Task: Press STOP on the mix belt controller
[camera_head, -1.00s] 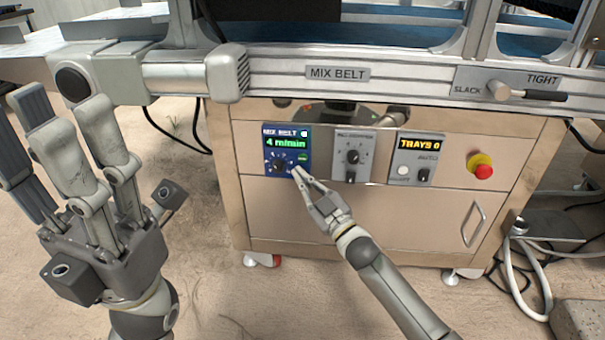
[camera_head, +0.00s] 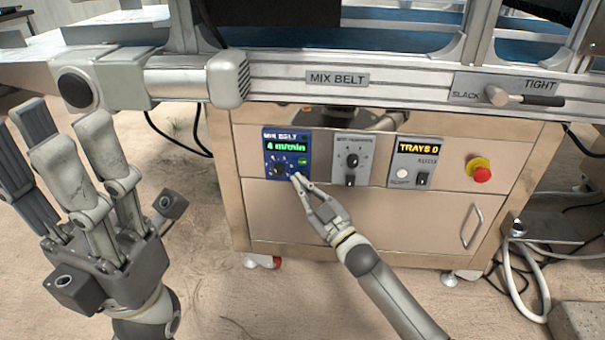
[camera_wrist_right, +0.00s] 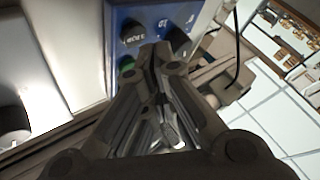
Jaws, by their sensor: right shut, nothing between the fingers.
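The mix belt controller (camera_head: 287,142) is a small blue panel on the cabinet front. Its lit display reads 4 m/min in green. It has a dark knob (camera_head: 279,169) at lower left and a green button (camera_head: 302,161) at right. My right gripper (camera_head: 295,177) is shut and empty, its fingertips at the panel's lower right edge. They cover that corner, so no STOP button can be made out; contact cannot be told. In the right wrist view the closed fingers (camera_wrist_right: 156,50) point at the blue panel (camera_wrist_right: 150,15), beside the green button (camera_wrist_right: 126,64). My left gripper (camera_head: 65,125) is open and empty.
To the right are a grey knob panel (camera_head: 341,142), a TRAYS 0 panel (camera_head: 409,161) and a red emergency button (camera_head: 482,174) on a yellow base. The MIX BELT rail (camera_head: 420,88) with a slack/tight lever (camera_head: 528,99) runs above. A cabinet handle (camera_head: 473,228) sits below.

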